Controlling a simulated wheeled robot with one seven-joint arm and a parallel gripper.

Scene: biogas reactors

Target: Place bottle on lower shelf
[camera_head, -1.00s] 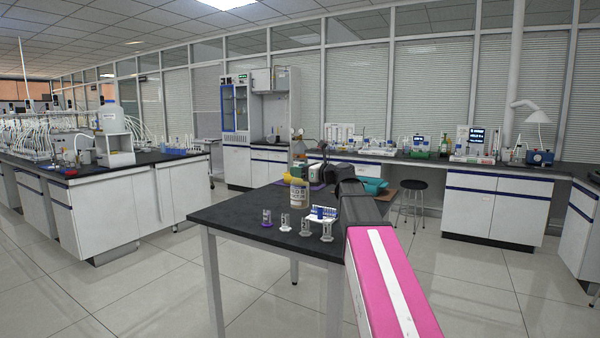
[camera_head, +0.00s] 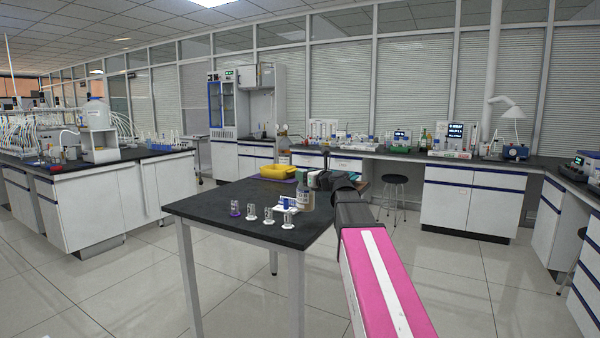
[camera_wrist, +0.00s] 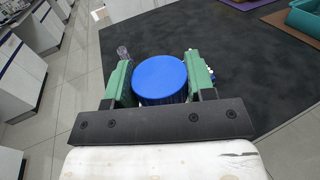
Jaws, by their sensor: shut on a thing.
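The bottle (camera_head: 306,196) has a pale label and a blue cap. In the wrist view its blue cap (camera_wrist: 160,76) sits between the two green fingers of my gripper (camera_wrist: 159,72). My gripper (camera_head: 314,180) is shut on the bottle, which looks upright at the right part of the black table (camera_head: 225,205). Whether its base touches the tabletop is unclear. The bottle's body is mostly hidden below the cap in the wrist view. I cannot pick out the lower shelf for certain.
Several small clear and purple-topped holders (camera_head: 252,212) and a blue-and-white rack (camera_head: 287,204) stand near the table's front edge. A stool (camera_head: 395,190) stands behind the table to the right.

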